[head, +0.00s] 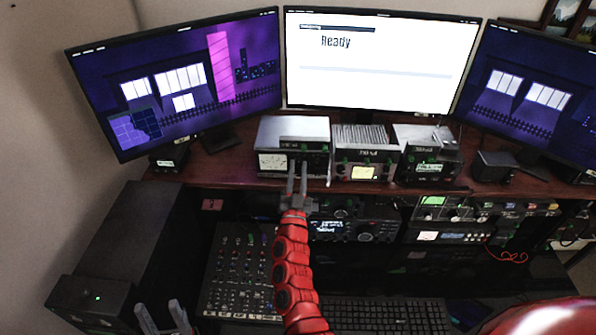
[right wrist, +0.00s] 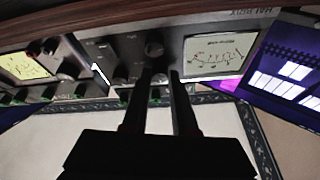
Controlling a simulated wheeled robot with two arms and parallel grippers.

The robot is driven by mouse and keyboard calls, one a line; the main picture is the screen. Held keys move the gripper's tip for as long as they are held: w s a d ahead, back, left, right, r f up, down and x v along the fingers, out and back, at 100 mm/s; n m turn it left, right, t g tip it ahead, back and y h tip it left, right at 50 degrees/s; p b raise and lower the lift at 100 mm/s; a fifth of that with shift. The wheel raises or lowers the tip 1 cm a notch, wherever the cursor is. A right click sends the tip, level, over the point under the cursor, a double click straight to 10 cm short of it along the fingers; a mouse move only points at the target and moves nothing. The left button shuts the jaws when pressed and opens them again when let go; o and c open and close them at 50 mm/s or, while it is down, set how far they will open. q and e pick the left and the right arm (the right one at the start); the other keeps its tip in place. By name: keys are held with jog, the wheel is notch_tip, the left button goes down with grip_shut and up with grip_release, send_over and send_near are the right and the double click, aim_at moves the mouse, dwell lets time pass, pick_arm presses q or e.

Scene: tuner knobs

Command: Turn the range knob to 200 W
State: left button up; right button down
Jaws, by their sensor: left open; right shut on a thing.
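The tuner (head: 294,130) is the leftmost box on the wooden shelf, with a pale top and a dark front. Its white meter (head: 272,162) also shows in the right wrist view (right wrist: 219,52), where the picture is upside down. My right gripper (head: 297,172) reaches up to its front, right of the meter. In the right wrist view its two dark fingers (right wrist: 160,80) are shut on a small knob (right wrist: 159,79), mostly hidden between them. A larger dark knob (right wrist: 154,48) sits just beyond the fingertips. I cannot read the range markings. My left gripper (head: 165,319) is open and empty at lower left.
Two more boxes (head: 365,150) (head: 427,152) stand right of the tuner. Three monitors stand behind; the middle one (head: 380,85) reads "Ready". Below are a mixer (head: 238,265), a radio (head: 355,230) and a keyboard (head: 385,315). A black case (head: 135,240) stands at left.

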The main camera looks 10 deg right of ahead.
jog(key=m+h+b, duration=0.1)
jog(key=m+b, duration=0.1)
jog(key=m+g+h+b, duration=0.1)
jog(key=m+b, duration=0.1)
jog(key=m, duration=0.1)
jog(key=shift+a+f, duration=0.1)
jog(key=shift+f, duration=0.1)
jog(key=m+b, duration=0.1)
jog(key=m+g+h+b, duration=0.1)
jog(key=m, duration=0.1)
jog(key=shift+w+a+r+g, duration=0.1)
jog(key=shift+a+g, duration=0.05)
jog(key=shift+g, duration=0.15)
jog(key=shift+a+r+m+g+h+b, duration=0.15)
jog(key=shift+m+g+h+b, duration=0.5)
jog(key=shift+m, duration=0.75)
jog(key=c, duration=0.7)
grip_release()
jog(key=shift+r, duration=0.1)
